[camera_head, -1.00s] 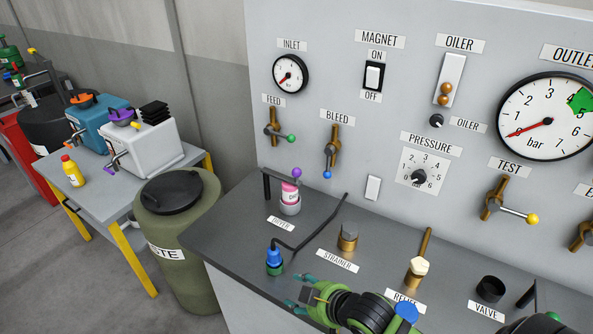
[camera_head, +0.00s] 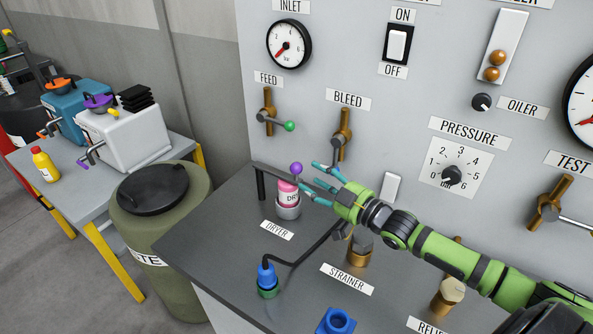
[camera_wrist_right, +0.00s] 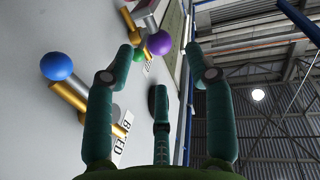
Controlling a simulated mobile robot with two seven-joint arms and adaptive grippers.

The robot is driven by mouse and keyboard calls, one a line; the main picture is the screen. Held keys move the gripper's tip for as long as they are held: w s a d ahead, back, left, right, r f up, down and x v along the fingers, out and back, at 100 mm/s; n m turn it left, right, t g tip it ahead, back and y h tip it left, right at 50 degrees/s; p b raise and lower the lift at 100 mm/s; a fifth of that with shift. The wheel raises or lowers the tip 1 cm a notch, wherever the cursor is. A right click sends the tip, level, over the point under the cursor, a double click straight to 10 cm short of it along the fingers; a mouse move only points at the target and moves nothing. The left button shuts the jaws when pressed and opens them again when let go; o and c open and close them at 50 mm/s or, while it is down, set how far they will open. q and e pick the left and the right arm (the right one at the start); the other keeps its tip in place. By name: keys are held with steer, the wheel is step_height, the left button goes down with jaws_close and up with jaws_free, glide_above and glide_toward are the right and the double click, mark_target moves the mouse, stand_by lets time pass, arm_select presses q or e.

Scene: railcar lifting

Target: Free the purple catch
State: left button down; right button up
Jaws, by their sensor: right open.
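The purple catch shows as a purple ball knob (camera_head: 296,168) at the end of a dark bar, directly above the dryer. The dryer cartridge (camera_head: 288,192) is pink with a white label and stands upright in a grey cup. My right gripper (camera_head: 313,183) is open, its teal fingers just right of the knob and cartridge. In the head view I cannot tell whether a finger touches them. In the right wrist view the purple knob (camera_wrist_right: 159,43) lies between the spread fingers, beyond their tips, with nothing held. My left gripper is not in view.
The bleed handle (camera_head: 340,140) and feed handle (camera_head: 273,119) are on the panel above. A black hose runs from the blue fitting (camera_head: 267,276) beneath my right arm. The brass strainer (camera_head: 359,250) stands close to my wrist. The counter's left front is clear.

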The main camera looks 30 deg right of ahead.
mark_target(301, 171)
steer(key=p+x, duration=0.1)
steer(key=x, duration=0.1)
steer(key=shift+w+a+r, duration=0.15)
steer(key=shift+w, duration=0.25)
steer(key=x, duration=0.3)
steer(key=shift+w+a+p, duration=0.1)
steer(key=shift+w+p, duration=0.15)
steer(key=shift+p, duration=0.1)
steer(key=shift+w, duration=0.25)
steer(key=shift+w+a+f, duration=0.1)
steer(key=shift+f, duration=0.15)
steer(key=shift+c, duration=0.4)
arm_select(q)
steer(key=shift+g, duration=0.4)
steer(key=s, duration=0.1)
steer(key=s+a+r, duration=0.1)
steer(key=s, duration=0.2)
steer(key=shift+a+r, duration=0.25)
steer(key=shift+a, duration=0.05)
arm_select(e)
jaws_close()
